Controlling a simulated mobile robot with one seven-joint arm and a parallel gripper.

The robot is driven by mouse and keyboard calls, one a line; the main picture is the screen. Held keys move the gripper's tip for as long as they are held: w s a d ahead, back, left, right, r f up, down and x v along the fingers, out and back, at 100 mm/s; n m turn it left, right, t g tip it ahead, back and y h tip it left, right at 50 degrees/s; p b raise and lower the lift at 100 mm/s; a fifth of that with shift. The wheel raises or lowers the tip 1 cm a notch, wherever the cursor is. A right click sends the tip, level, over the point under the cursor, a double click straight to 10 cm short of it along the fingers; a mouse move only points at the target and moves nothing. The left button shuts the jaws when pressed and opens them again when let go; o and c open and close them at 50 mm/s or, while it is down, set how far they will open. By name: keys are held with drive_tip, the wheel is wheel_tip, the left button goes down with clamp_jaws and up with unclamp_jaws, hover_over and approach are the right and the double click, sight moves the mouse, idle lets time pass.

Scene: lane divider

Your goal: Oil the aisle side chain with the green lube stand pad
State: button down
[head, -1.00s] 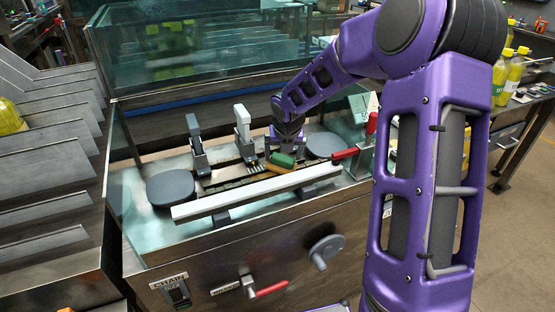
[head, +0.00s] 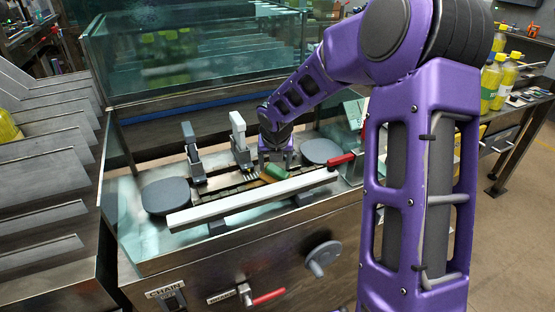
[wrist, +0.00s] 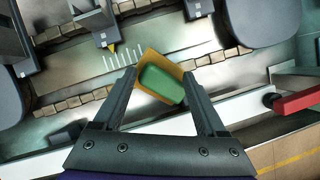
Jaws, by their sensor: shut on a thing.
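My gripper (wrist: 163,90) is shut on the green lube pad (wrist: 160,82), which has an orange-yellow backing. The pad also shows below my gripper in the head view (head: 277,172). The near chain (wrist: 75,103), a row of brown blocks, runs along the inner side of the white rail (head: 250,200). In the wrist view the pad lies over the line of this chain and hides part of it. I cannot tell whether they touch. A second chain (wrist: 50,57) runs farther from the rail.
Grey round discs (head: 167,196) flank the chains. A grey lever (head: 191,150) and a white lever (head: 238,135) stand behind them. A red handle (wrist: 297,102) is to the right. Clear panels enclose the machine's back.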

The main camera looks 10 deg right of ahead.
drive_tip(key=shift+s+a+f, duration=0.1)
drive_tip(key=shift+s+a, duration=0.25)
drive_tip(key=shift+a, duration=0.6)
drive_tip(key=shift+s+a+f, duration=0.1)
drive_tip(key=shift+s+a, duration=0.3)
drive_tip(key=shift+a, duration=0.5)
drive_tip(key=shift+s+a+f, duration=0.1)
drive_tip(key=shift+s+a, duration=0.25)
drive_tip(key=shift+a, duration=0.6)
drive_tip(key=shift+s+a, duration=0.2)
drive_tip(key=shift+a, duration=0.9)
drive_tip(key=shift+s+a, duration=0.25)
drive_tip(key=shift+a, duration=0.85)
drive_tip(key=shift+s+a, duration=0.2)
drive_tip(key=shift+a, duration=0.9)
wheel_tip(320, 180, up, 6)
drive_tip(key=shift+r, duration=0.2)
drive_tip(key=shift+w, duration=0.1)
wheel_tip(320, 180, up, 3)
